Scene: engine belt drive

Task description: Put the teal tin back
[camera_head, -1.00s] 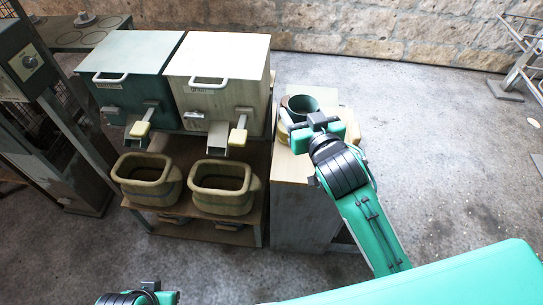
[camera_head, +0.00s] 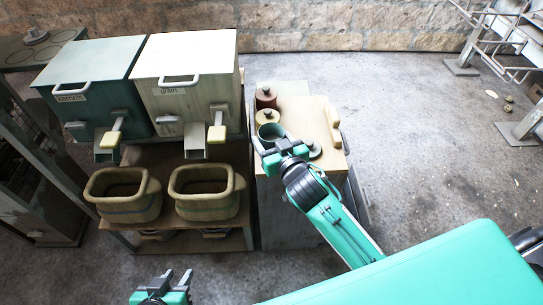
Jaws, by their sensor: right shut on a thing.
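The teal tin (camera_head: 271,131) is an open-topped round tin at the left side of the light wooden cabinet top (camera_head: 302,112). My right gripper (camera_head: 273,149) is shut on its near side. I cannot tell whether the tin's base touches the top. My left gripper (camera_head: 178,279) is open and empty at the bottom of the view, away from the tins.
A teal bin (camera_head: 90,72) and a cream bin (camera_head: 187,72) with spouts stand left of the cabinet. Two tubs (camera_head: 122,195) (camera_head: 207,192) sit below them. A light wooden board (camera_head: 335,124) lies at the cabinet's right edge. The floor at right is mostly clear.

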